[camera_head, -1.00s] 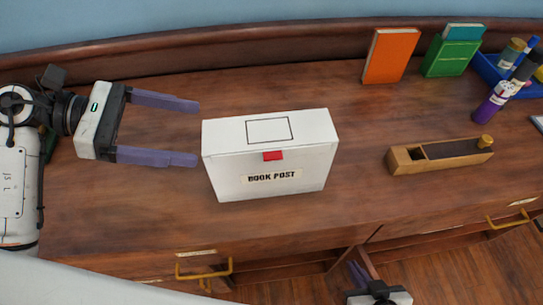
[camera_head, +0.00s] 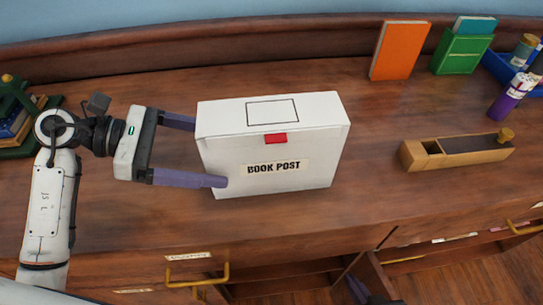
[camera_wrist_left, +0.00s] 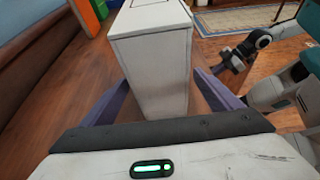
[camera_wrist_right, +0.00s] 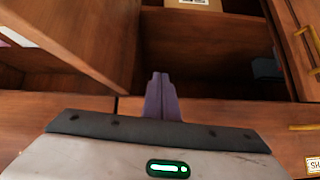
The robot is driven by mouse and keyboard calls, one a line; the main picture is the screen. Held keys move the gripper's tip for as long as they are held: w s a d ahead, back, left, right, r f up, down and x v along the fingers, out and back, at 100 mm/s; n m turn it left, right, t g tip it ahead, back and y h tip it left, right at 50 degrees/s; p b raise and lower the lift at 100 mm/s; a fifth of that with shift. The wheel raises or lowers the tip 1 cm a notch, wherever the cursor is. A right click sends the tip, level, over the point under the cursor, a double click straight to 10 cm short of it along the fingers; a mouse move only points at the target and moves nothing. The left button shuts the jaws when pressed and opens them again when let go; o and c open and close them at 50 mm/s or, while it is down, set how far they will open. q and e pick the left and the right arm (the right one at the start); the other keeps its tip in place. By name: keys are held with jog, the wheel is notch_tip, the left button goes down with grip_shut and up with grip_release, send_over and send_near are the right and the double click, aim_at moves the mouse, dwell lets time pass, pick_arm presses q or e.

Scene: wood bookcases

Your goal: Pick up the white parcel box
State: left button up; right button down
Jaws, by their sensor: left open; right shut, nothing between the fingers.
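The white parcel box (camera_head: 232,160), labelled "BOOK POST" with a red tab on its front, stands upright on the wooden desk top. My left gripper (camera_head: 208,152) is open at the box's left end, with one finger in front of it and the other at its back side. In the left wrist view, the box (camera_wrist_left: 158,75) stands between the two spread fingers (camera_wrist_left: 165,95), with gaps visible beside it. My right gripper (camera_wrist_right: 162,80) is shut and empty, low in front of the desk by an open compartment. Its fingers barely show at the bottom of the head view.
An orange book (camera_head: 400,50), a green holder (camera_head: 462,52) and a purple tube (camera_head: 502,103) stand at the back right. Books in a green holder (camera_head: 15,120) stand far left. Brass drawer handles (camera_head: 198,278) project below the desk edge.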

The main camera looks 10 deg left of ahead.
aim_at(240, 155)
pick_arm(q)
jog(key=x, duration=0.3)
jog(key=p+x, duration=0.1)
jog(key=shift+w+d+r, duration=0.1)
jog(key=shift+d+r, duration=0.15)
jog(key=shift+d, duration=0.25)
jog(key=shift+w+d+f, duration=0.15)
jog(key=shift+d+f, duration=0.1)
jog(key=shift+d, duration=0.15)
jog(key=c, duration=1.4)
